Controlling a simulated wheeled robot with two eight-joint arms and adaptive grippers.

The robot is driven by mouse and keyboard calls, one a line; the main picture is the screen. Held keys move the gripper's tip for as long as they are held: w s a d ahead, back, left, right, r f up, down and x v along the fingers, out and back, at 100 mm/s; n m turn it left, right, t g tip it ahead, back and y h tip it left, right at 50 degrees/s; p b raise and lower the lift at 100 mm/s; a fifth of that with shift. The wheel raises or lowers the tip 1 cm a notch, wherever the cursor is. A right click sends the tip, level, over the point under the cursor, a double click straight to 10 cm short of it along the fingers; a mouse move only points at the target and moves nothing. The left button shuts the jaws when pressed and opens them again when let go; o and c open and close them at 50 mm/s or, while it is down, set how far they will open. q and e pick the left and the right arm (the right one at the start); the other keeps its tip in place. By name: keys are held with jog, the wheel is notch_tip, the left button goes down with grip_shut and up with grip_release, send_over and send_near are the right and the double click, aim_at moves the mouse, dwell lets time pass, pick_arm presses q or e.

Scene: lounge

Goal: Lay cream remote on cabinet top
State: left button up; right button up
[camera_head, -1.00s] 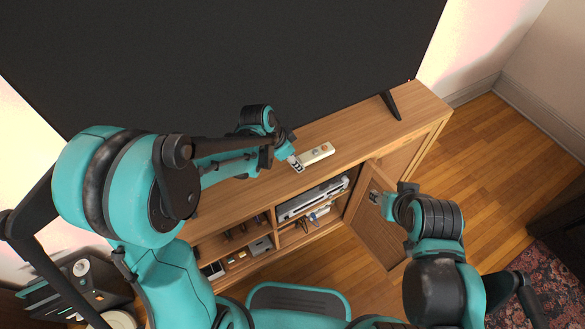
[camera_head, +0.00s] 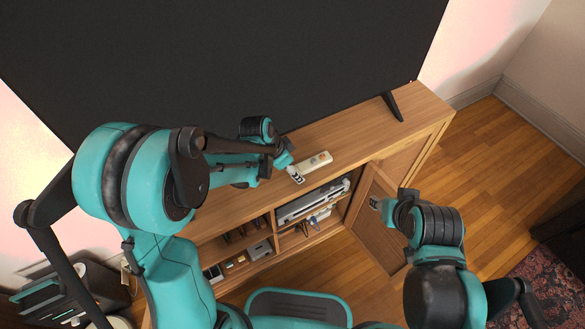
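The cream remote (camera_head: 317,162), a pale bar with a few small coloured marks, shows in the head view over the front part of the wooden cabinet top (camera_head: 345,133). My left gripper (camera_head: 297,174) is at its left end and appears shut on it. Whether the remote touches the wood or hangs just above it, I cannot tell. My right gripper (camera_head: 376,203) is at the open cabinet door (camera_head: 372,232); its fingers are too small to read.
A large black TV screen (camera_head: 240,60) stands behind, with a foot (camera_head: 392,106) on the cabinet top at right. The open shelves hold a light-coloured device (camera_head: 312,203) and small items. The cabinet top right of the remote is clear.

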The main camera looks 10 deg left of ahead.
pick_arm(q)
jog(key=shift+r, duration=0.2)
jog(key=p+v, duration=0.5)
jog(key=v, duration=0.6)
jog(key=s+a+r+n+t+y, duration=0.2)
jog(key=s+a+r+n, duration=0.2)
jog(key=s+n, duration=0.1)
jog(key=s+a+r+n+t+y, duration=0.1)
jog(key=s+a+r+n, duration=0.3)
jog(key=s, duration=0.4)
jog(key=shift+s+n+t+y, duration=0.2)
jog(key=shift+n+t+y, duration=0.2)
jog(key=shift+n+t, duration=0.4)
jog(key=shift+s+a, duration=0.1)
jog(key=shift+a, duration=0.1)
